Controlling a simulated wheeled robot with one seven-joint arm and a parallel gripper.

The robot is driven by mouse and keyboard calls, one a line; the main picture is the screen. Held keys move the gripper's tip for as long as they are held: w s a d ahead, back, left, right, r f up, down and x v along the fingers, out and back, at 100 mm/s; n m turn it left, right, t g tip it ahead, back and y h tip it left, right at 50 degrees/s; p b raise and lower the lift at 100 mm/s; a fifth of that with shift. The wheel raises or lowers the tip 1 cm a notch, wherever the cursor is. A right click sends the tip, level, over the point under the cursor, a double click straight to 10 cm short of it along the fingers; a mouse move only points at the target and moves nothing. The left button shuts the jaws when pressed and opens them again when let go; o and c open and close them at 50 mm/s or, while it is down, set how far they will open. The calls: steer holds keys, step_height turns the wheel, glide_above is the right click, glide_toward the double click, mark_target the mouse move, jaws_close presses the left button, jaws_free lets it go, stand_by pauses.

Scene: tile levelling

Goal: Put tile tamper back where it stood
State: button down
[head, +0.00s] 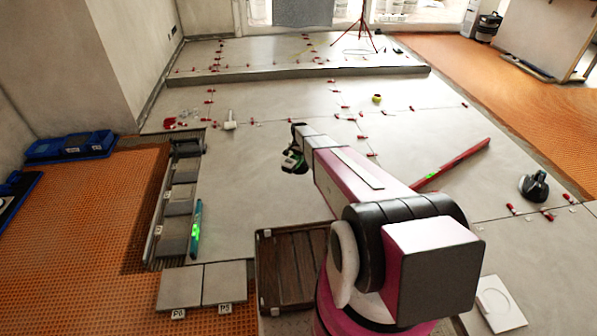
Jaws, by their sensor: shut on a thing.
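My gripper (295,152) is at the end of my arm in the middle of the head view, above the grey tiled floor. The tamper hangs at the gripper, seemingly clear of the floor. The fingers are small and dark here, and my arm covers part of the view behind them. A white square plate with a round outline (499,304) lies empty on the floor at the lower right.
A wooden crate (262,260) stands left of my base, beside two grey tiles (203,287). A tile rack (160,210) and green level (197,228) lie left. A red level (462,162), a black suction cup (535,186) and a white mallet (230,122) rest on the tiles.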

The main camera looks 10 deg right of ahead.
step_height(320, 180, down, 16)
steer(key=w+m, duration=0.1)
steer(key=shift+f, duration=0.2)
stand_by(0.7)
steer(key=shift+a+f, duration=0.1)
steer(key=shift+f, duration=0.7)
stand_by(2.2)
steer(key=c, duration=0.8)
jaws_free()
steer(key=shift+c, duration=0.2)
